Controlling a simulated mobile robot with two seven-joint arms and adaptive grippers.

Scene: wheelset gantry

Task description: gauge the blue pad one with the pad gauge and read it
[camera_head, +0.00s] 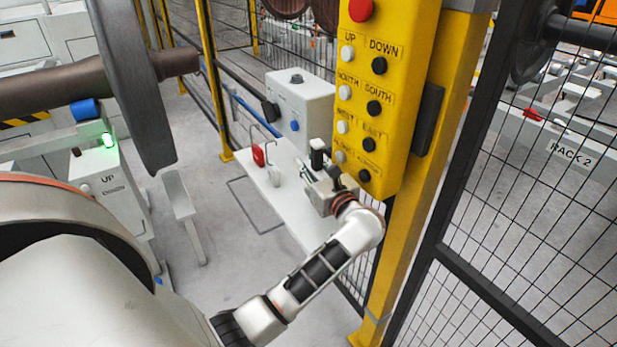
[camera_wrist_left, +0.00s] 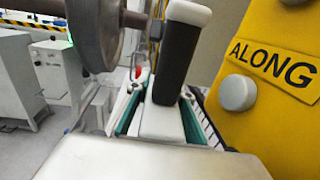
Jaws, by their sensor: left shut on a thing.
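My left gripper (camera_head: 320,182) is over the white shelf (camera_head: 298,205), close beside the yellow push-button box. It is shut on a light block with an upright black grip, which I take to be the pad gauge (camera_head: 317,154). In the left wrist view the gauge's black grip (camera_wrist_left: 173,65) has a pale top and stands upright in front of the gripper (camera_wrist_left: 160,122). No reading shows on it. A blue pad-like piece (camera_head: 86,110) sits on the left-hand stand by a green light, well away from the gripper; I cannot tell whether it is pad one. My right gripper is not in view.
The yellow button box (camera_head: 384,95) and its post stand just right of the gripper. A grey box (camera_head: 302,100) with a blue button is behind the shelf. A red padlock (camera_head: 258,155) is on the shelf's left part. A wheel (camera_head: 137,80) and mesh fence (camera_head: 545,210) flank the floor.

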